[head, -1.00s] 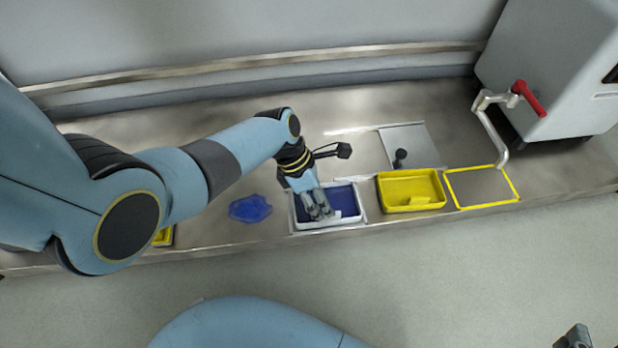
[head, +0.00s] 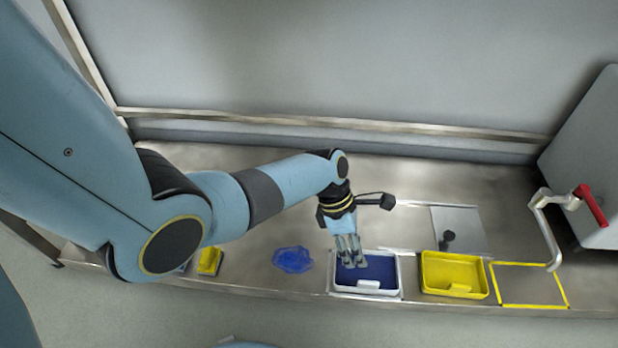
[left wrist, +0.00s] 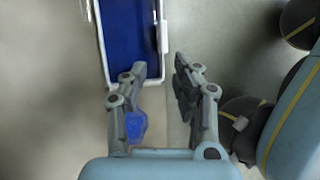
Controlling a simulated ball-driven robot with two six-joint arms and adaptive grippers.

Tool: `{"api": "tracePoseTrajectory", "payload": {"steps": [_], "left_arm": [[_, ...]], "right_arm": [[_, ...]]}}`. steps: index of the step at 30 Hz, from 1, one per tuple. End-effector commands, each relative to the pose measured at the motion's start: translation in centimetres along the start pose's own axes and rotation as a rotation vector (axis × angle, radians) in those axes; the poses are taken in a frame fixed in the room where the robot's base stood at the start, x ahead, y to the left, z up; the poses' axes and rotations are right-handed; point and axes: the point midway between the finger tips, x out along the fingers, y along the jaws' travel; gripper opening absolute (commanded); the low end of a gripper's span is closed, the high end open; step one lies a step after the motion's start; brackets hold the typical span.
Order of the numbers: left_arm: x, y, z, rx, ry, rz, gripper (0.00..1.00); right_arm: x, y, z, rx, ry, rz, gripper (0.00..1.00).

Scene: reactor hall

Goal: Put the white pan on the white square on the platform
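The white pan (head: 399,277), with a blue inside and a small white block at its front side, sits on the metal platform (head: 230,265). White lines of a square (head: 366,298) show around its front edge, so it appears to stand on or within that outline; most of the square is hidden. My left gripper (head: 350,262) is over the pan's back left part in the head view. In the left wrist view its fingers (left wrist: 163,82) are apart with nothing between them, and the pan (left wrist: 101,50) lies ahead, to the upper left. My right gripper is not in view.
A yellow pan (head: 484,280) stands right of the white pan, then an empty yellow square (head: 531,304). A crank with a red handle (head: 590,205) is farther right. A blue flat piece (head: 293,260) lies left.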

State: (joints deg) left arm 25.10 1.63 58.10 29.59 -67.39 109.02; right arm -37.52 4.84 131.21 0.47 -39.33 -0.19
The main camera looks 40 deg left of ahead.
Motion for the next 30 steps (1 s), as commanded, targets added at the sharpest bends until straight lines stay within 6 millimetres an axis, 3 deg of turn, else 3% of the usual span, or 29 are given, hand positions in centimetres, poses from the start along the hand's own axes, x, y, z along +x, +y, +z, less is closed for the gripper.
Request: {"api": "tracePoseTrajectory", "payload": {"steps": [6,8,11,15,21,25,30], "left_arm": [[0.1,-0.8,-1.4,0.093,0.015,0.030,0.29],[0.0,-1.6,-3.0,0.222,0.037,0.072,0.29],[-1.2,-4.1,-6.4,0.564,0.111,0.173,0.29],[-6.1,-8.5,-10.1,1.173,0.306,0.309,0.29],[-15.6,-13.9,-10.6,1.886,0.645,0.383,0.29],[-19.8,-15.7,-9.9,2.130,0.796,0.381,0.29],[-21.4,-16.2,-9.4,2.223,0.861,0.375,0.29]], "right_arm": [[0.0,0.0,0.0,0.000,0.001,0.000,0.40],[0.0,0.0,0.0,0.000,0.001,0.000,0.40],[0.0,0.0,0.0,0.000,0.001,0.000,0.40],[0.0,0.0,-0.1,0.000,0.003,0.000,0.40],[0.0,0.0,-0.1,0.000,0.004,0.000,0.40],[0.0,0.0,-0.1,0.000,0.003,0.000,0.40],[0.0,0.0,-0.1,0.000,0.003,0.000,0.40]]}}
